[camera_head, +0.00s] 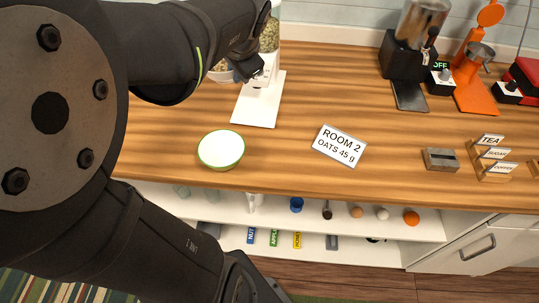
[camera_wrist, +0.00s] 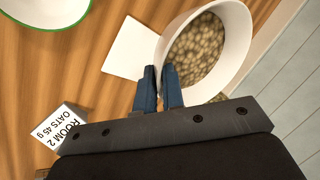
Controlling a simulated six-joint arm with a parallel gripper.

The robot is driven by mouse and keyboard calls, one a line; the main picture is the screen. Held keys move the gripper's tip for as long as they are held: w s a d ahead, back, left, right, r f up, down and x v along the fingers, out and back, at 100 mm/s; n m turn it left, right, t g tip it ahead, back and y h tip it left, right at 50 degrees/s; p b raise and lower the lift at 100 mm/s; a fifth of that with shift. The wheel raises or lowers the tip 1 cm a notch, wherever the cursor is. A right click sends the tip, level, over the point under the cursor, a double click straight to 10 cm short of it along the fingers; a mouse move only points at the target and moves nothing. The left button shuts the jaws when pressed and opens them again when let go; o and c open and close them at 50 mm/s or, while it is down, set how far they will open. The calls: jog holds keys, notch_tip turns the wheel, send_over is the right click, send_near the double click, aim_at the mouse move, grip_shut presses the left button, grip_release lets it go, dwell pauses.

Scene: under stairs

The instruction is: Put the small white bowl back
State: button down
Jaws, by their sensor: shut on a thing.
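The small white bowl (camera_wrist: 238,42) holds round tan-brown pieces and appears large in the wrist view. My gripper (camera_wrist: 171,80) is shut with its two blue-grey fingertips at the near edge of this bowl, apparently gripping its rim. In the head view the bowl (camera_head: 221,76) is mostly hidden behind my arm, and my gripper (camera_head: 256,76) is over the far end of a white flat plate (camera_head: 257,108). The plate also shows beside the bowl in the wrist view (camera_wrist: 130,48). Whether the bowl touches anything beneath is hidden.
A green-rimmed white bowl (camera_head: 221,150) stands near the counter's front edge. A clear container of grain (camera_head: 270,34) stands behind my gripper. A "ROOM 2 OATS 45 g" card (camera_head: 339,146) lies at centre. Grinders and an orange machine (camera_head: 475,80) stand right.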

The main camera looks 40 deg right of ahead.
jog(key=s+a+f+m+g+h, duration=0.25)
jog(key=s+m, duration=0.45)
jog(key=s, duration=0.7)
jog(key=s+a+f+m+g+h, duration=0.1)
jog(key=s+a+m+g+h, duration=0.15)
jog(key=s+m, duration=0.85)
jog(key=w+f+n, duration=0.1)
jog(key=w+f, duration=0.1)
jog(key=w+f+n, duration=0.1)
jog(key=w+f, duration=0.1)
jog(key=w, duration=0.1)
jog(key=w+a+f+n+y, duration=0.1)
jog(key=w+f, duration=0.1)
jog(key=shift+w+f+n, duration=0.25)
jog(key=shift+f+n, duration=0.05)
jog(key=shift+f, duration=2.1)
jog(key=shift+f, duration=0.1)
jog(key=c, duration=1.5)
grip_release()
jog(key=shift+c, duration=0.2)
